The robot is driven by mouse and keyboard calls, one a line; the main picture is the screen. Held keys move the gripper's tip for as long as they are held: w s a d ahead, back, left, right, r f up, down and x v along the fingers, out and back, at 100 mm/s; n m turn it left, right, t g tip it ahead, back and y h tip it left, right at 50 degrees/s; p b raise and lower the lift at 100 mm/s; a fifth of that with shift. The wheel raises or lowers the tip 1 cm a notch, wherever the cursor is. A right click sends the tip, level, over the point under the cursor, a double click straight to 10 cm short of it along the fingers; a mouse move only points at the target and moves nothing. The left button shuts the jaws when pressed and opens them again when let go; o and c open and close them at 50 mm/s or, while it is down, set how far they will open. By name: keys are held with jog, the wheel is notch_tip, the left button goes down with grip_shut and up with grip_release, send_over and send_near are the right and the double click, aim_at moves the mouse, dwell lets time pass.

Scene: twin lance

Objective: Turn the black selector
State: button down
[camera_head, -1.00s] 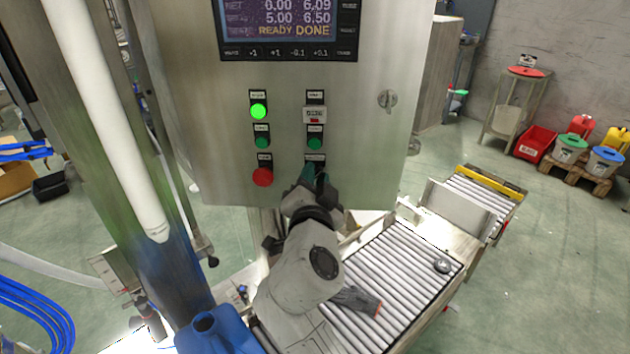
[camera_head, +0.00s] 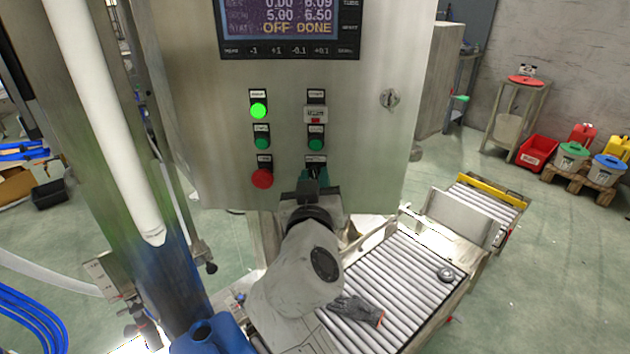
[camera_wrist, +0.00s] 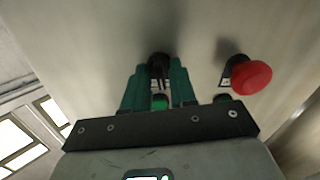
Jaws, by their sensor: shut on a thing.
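The black selector (camera_wrist: 158,66) is on the front of the steel control panel (camera_head: 220,150). It shows in the wrist view between the tips of my green-fingered gripper (camera_wrist: 159,75). The fingers are shut on it from both sides. In the head view my gripper (camera_head: 315,178) is at the bottom right of the button rows and hides most of the selector. The selector's exact angle is hard to tell. The panel display (camera_head: 290,25) reads "OFF DONE" on its last line.
A red mushroom button (camera_head: 262,178) is just left of my gripper in the head view. Above are a lit green button (camera_head: 258,111) and two darker green buttons. A roller conveyor (camera_head: 400,290) with a grey glove (camera_head: 357,310) lies below. A blue can (camera_head: 210,338) stands bottom left.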

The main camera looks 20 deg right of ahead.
jog(key=shift+a+n+p, duration=0.1)
jog(key=shift+n+p, duration=0.7)
jog(key=shift+n, duration=2.5)
jog(key=c, duration=1.2)
grip_release()
jog(key=shift+f, duration=0.1)
jog(key=b+v, duration=0.2)
jog(key=v, duration=0.8)
jog(key=shift+s+a, duration=0.2)
jog(key=shift+s, duration=0.1)
